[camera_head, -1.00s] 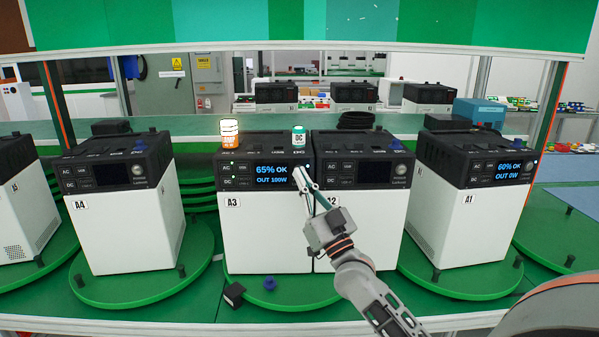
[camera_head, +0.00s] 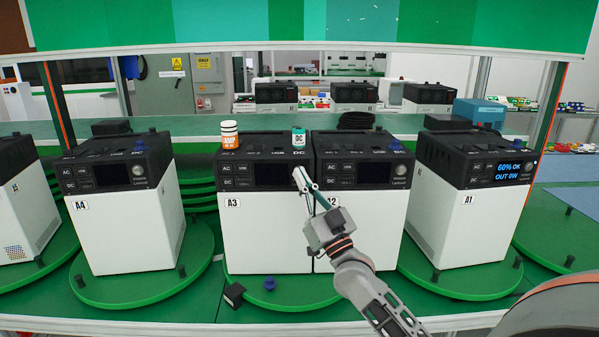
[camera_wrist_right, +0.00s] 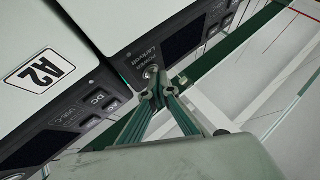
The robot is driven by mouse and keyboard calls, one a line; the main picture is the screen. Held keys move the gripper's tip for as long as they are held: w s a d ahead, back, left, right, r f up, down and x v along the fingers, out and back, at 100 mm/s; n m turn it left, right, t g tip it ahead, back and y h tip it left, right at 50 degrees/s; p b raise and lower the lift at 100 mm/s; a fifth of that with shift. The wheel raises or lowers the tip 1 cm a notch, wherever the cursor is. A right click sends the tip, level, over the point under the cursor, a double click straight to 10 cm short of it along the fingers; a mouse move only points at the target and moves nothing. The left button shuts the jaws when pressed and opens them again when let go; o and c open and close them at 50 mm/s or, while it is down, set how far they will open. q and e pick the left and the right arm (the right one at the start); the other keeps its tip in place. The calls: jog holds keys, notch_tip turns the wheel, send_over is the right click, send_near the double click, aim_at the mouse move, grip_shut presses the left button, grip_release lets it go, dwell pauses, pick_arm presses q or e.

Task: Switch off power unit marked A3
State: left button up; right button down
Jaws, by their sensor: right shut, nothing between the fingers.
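The power unit marked A3 (camera_head: 265,220) stands on a green turntable, left of the unit marked A2 (camera_head: 362,215). My left gripper is not in view.
Unit A4 (camera_head: 125,220) stands at left with a dark display. Unit A1 (camera_head: 470,215) at right shows 60% OK, OUT 0W. A black block (camera_head: 234,294) and a blue knob (camera_head: 269,284) lie in front.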

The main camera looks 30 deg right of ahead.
jog(key=shift+s+a+p, duration=0.35)
jog(key=shift+s, duration=0.2)
jog(key=s+a, duration=0.1)
jog(key=s+p, duration=0.1)
jog(key=s+a+p, duration=0.1)
jog(key=s, duration=0.1)
jog(key=shift+s+a, duration=0.1)
jog(key=shift+a, duration=0.2)
dwell(0.8)
jog(key=s+a+f+n+g+y, duration=0.1)
jog(key=s+a+f+g, duration=0.25)
jog(key=f, duration=0.75)
jog(key=s+a+f+n+g+y, duration=0.1)
jog(key=s+a+f+n+g, duration=0.25)
jog(key=f, duration=0.75)
jog(key=s+a+f+m+g+y, duration=0.15)
jog(key=s+a+f+g, duration=0.35)
jog(key=f, duration=0.7)
jog(key=s+a+f+n+g, duration=0.1)
jog(key=s+a+f, duration=0.3)
jog(key=s+f, duration=0.6)
jog(key=shift+s+a+f+g, duration=0.2)
jog(key=shift+f+g, duration=0.3)
jog(key=shift+g, duration=0.2)
